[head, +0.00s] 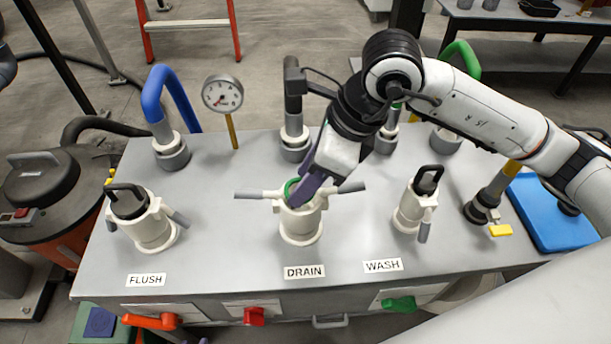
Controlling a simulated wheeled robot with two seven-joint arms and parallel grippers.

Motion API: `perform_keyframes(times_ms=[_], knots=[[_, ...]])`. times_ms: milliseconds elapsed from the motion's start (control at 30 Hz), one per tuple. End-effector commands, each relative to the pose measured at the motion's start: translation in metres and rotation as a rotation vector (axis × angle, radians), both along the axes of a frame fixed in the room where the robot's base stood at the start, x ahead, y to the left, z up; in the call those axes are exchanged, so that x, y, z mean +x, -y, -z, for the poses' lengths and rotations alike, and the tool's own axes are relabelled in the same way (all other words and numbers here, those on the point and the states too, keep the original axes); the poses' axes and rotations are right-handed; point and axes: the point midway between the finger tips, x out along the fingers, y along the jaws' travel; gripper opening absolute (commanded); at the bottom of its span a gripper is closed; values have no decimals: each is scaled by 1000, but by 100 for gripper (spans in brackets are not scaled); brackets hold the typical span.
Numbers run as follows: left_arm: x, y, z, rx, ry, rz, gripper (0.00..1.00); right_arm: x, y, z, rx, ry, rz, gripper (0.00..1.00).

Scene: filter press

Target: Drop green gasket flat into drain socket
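The drain socket (301,228) is a cream cylinder behind the DRAIN label, with a grey-tipped handle swung out to each side and its mouth uncovered. The green gasket (290,187) shows as a green arc at the mouth, partly above the rim and tilted. My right gripper (301,194) points down at the mouth from the upper right, with its dark purple fingers shut on the gasket. The fingers and the socket rim hide the rest of the gasket. My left gripper is out of view.
Capped flush (148,226) and wash (410,210) sockets flank the drain. Behind stand a blue hose (165,90), a gauge (222,93) and a green hose (462,55). A blue tray (550,220) lies at the right. The grey bench top (220,245) is clear between sockets.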

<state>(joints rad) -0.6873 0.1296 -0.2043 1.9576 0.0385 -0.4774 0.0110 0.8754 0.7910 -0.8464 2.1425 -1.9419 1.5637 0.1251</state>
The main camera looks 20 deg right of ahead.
Motion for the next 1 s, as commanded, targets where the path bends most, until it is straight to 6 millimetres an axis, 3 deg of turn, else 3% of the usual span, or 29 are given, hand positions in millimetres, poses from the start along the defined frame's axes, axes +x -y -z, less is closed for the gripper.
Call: perform_keyframes(times_ms=[33, 100, 200, 567, 1000], knots=[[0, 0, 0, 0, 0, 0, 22, 0, 0, 0, 0, 0, 0, 33], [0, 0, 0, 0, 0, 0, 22, 0, 0, 0, 0, 0, 0, 50], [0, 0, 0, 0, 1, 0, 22, 0, 0, 0, 0, 0, 0, 62], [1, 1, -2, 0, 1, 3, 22, 0, 1, -3, 0, 1, 0, 62], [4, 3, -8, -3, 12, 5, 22, -17, 27, -77, 0, 5, 2, 62]])
